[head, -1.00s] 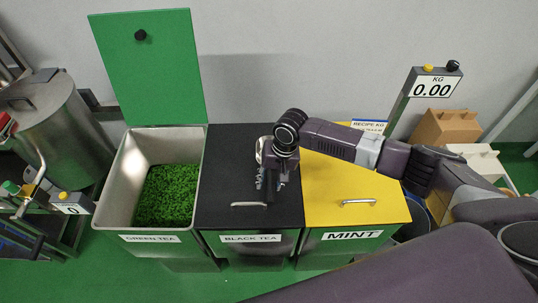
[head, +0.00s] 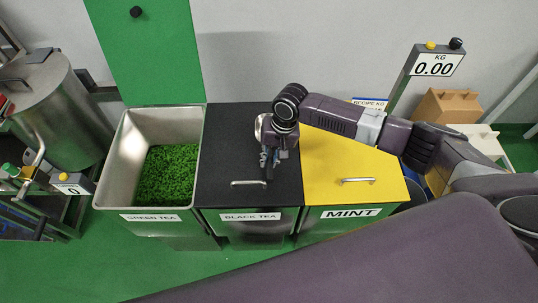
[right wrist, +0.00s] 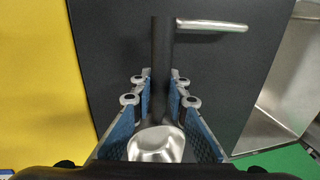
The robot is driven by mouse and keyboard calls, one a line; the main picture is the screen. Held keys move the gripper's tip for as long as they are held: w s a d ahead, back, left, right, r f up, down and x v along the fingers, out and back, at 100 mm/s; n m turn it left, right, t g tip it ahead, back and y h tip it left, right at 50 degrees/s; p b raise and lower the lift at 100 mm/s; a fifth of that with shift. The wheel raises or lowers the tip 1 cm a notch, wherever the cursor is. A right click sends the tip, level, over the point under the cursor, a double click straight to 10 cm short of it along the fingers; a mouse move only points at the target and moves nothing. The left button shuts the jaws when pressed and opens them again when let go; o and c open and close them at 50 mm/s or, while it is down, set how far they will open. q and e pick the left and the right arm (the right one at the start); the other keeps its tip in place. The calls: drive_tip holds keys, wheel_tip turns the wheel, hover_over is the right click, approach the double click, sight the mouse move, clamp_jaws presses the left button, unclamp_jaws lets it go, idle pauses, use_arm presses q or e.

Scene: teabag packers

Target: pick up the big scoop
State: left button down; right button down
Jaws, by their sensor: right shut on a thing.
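The big scoop has a black handle and a shiny metal bowl; its handle (right wrist: 161,70) and bowl (right wrist: 157,144) show in the right wrist view. My right gripper (right wrist: 158,88) is shut on the scoop, with its blue-padded fingers on both sides of the handle. In the head view my right gripper (head: 268,158) hangs over the black lid of the black tea bin (head: 230,150). There the arm partly hides the scoop. I cannot tell the gap between scoop and lid. My left gripper is not in view.
The green tea bin (head: 125,165) stands open at the left, with green leaves (head: 168,174) inside. The yellow mint lid (head: 350,165) is shut at the right. A scale display (head: 434,66) reads 0.00. A metal drum (head: 60,110) stands at the far left.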

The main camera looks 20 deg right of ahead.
wheel_tip(320, 180, up, 19)
drive_tip(key=b, duration=0.2)
drive_tip(key=shift+r+b, duration=0.2)
drive_tip(key=shift+b, duration=0.15)
drive_tip(key=c, duration=2.6)
unclamp_jaws()
clamp_jaws()
